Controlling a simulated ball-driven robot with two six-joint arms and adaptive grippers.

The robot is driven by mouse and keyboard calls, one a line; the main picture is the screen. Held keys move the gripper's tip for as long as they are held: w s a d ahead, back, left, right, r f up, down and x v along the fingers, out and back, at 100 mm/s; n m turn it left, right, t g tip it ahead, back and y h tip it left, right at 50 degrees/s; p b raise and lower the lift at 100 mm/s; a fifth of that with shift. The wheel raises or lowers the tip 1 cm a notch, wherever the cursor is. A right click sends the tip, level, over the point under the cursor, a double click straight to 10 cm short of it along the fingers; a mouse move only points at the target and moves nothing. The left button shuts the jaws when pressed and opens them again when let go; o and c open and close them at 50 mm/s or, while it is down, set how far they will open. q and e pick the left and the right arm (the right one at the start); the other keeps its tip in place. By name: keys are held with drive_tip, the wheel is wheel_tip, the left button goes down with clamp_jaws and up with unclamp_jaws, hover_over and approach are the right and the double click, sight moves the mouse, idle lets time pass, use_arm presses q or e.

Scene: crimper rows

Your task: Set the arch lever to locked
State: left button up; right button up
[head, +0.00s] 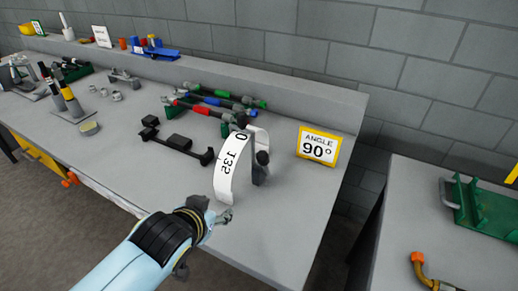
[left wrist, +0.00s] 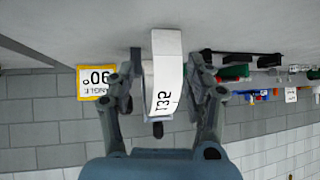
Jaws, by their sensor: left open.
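A white curved arch (head: 229,170) with the marks 0 and 135 stands near the front edge of the grey bench. A dark upright part with a rounded knob (head: 262,158) is at its right side; I cannot tell for sure that this is the arch lever or how it is set. My left gripper (head: 208,222) is in front of and below the arch, near the bench edge. In the left wrist view, the open fingers of the gripper (left wrist: 165,72) are spread on either side of the arch (left wrist: 165,68) as seen. They hold nothing. My right gripper is not in view.
A yellow-framed sign (head: 318,146) reading ANGLE 90° stands right of the arch. A dark bar-shaped tool (head: 178,146) lies to its left, with coloured-handled tools (head: 215,103) behind. A second bench (head: 400,215) with a green fixture (head: 480,208) is at right.

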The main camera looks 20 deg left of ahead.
sight(261, 161)
use_arm(q)
drive_tip(key=w+d+r+t+h+p, duration=0.1)
drive_tip(key=w+d+r+t+p, duration=0.1)
drive_tip(key=w+d+r+t, duration=0.4)
drive_tip(key=w+f+b, duration=0.1)
drive_tip(key=w, duration=0.2)
drive_tip(key=w+a+f+g+b, duration=0.1)
drive_tip(key=w+b, duration=0.1)
drive_tip(key=w, duration=0.2)
drive_tip(key=w+f+g+b, duration=0.1)
drive_tip(key=w+b, duration=0.1)
drive_tip(key=w, duration=0.2)
drive_tip(key=shift+a, duration=0.35)
drive_tip(key=shift+w+r, duration=0.1)
drive_tip(key=shift+c, duration=0.8)
clamp_jaws()
